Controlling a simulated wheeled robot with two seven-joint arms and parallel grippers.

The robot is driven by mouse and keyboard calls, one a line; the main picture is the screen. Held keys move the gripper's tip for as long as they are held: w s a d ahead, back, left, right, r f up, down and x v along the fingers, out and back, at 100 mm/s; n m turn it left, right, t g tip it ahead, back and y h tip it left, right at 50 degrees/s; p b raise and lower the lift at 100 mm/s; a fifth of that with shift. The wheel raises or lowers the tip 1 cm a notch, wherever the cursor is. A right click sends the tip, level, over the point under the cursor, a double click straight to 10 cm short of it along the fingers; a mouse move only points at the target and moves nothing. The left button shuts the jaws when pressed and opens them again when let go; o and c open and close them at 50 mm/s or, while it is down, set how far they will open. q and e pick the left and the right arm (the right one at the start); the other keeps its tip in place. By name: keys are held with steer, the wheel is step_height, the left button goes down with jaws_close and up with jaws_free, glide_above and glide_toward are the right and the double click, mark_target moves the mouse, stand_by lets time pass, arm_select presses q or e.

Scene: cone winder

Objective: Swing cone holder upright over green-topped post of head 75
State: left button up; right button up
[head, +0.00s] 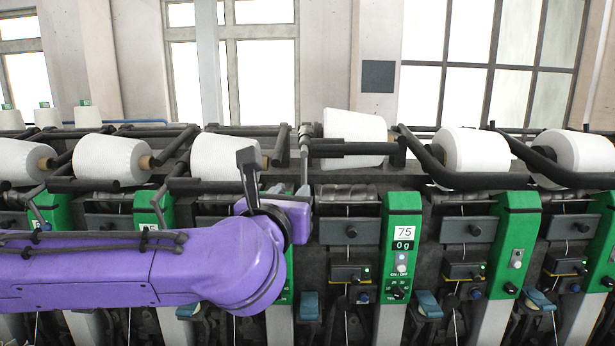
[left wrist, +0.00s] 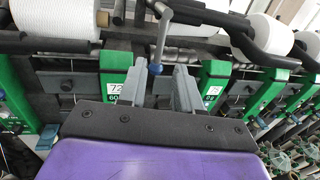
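The green-topped post of head 75 (head: 403,205) stands right of centre in the head view, with its "75" label and display facing me. Left of it, a white cone (head: 355,126) sits above the dark cone holder bar (head: 345,150). A grey lever stands at the bar's left end. My left gripper (head: 303,188) is raised at this lever, left of the post. In the left wrist view its two grey fingers (left wrist: 160,80) are apart, and a lever with a blue-grey ball end (left wrist: 155,69) shows between them. Contact cannot be told. My right gripper is out of view.
Neighbouring white cones (head: 476,150) and their black holder arms (head: 430,160) stand close on both sides. More green posts (head: 515,230) line the machine front. Blue levers (head: 428,304) stick out low down. Free room lies mainly above the cones.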

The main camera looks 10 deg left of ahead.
mark_target(303, 180)
arm_select(q)
steer(key=w+p, duration=0.4)
steer(key=w, duration=0.6)
steer(key=shift+p, duration=0.4)
steer(key=shift+w+f, duration=0.1)
jaws_close()
